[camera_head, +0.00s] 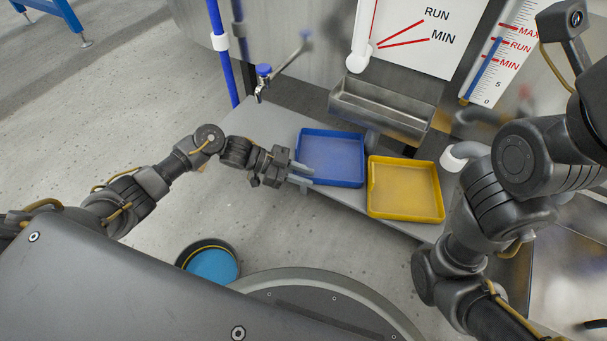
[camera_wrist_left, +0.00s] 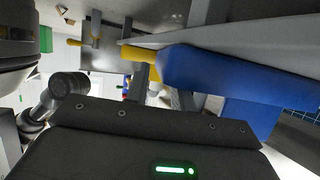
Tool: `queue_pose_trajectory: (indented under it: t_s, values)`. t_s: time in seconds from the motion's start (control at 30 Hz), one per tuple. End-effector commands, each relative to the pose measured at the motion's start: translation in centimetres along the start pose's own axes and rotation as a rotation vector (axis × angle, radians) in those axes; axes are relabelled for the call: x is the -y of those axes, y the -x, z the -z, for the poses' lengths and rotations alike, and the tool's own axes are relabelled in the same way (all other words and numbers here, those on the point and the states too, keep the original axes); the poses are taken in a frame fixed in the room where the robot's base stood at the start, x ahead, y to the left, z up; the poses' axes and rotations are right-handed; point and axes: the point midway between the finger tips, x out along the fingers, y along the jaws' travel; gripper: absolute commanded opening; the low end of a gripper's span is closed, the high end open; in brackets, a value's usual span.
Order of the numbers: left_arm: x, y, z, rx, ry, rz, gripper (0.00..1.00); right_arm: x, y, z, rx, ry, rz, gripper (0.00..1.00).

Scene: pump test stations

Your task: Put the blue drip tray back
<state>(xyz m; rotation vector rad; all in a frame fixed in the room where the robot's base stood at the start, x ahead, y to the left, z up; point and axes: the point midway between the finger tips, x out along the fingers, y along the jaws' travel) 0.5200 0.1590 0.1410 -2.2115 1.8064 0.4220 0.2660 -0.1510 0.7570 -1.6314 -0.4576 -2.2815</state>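The blue drip tray (camera_head: 333,155) lies flat on the grey bench, next to a yellow tray (camera_head: 405,190) on its right. My left gripper (camera_head: 300,175) is at the near left corner of the blue tray, its pale fingers pointing right at that corner. A small gap seems to show between the fingers; whether they pinch the tray's wall is unclear. In the left wrist view the blue tray's side (camera_wrist_left: 225,75) is large and close, but the fingertips are not clear. My right arm is at the right; its gripper is not in view.
A steel trough (camera_head: 380,108) stands behind the trays, below a marked RUN/MIN panel (camera_head: 420,35). A blue-handled tap (camera_head: 263,72) is at the back left. A round container with blue inside (camera_head: 212,264) is on the floor. The bench left of the blue tray is clear.

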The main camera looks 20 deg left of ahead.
Motion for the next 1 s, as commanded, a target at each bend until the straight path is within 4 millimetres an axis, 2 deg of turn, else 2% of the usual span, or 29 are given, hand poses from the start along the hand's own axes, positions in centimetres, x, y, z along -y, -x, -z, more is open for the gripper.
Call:
queue_pose_trajectory:
  t_s: [0.17, 0.23, 0.7, 0.83, 1.0]
  values:
    - [0.0, 0.1, 0.3, 0.000, -0.001, 0.000, 0.24, 0.0, -0.1, -0.1, 0.002, 0.000, -0.001, 0.27]
    - [0.0, 0.8, 0.5, 0.002, 0.001, 0.001, 0.24, 0.0, -0.6, -0.3, 0.004, 0.001, 0.000, 0.27]
    - [0.0, 9.9, 0.7, 0.003, 0.002, 0.001, 0.24, 0.1, -5.2, -1.9, 0.020, -0.002, 0.023, 0.27]
    - [0.0, 11.4, 0.5, 0.002, 0.001, 0.000, 0.24, 0.2, -5.8, -2.1, 0.018, -0.003, 0.029, 0.27]
    - [0.0, 12.1, 0.3, 0.000, 0.000, -0.001, 0.24, 0.3, -6.0, -2.1, 0.016, -0.004, 0.034, 0.27]
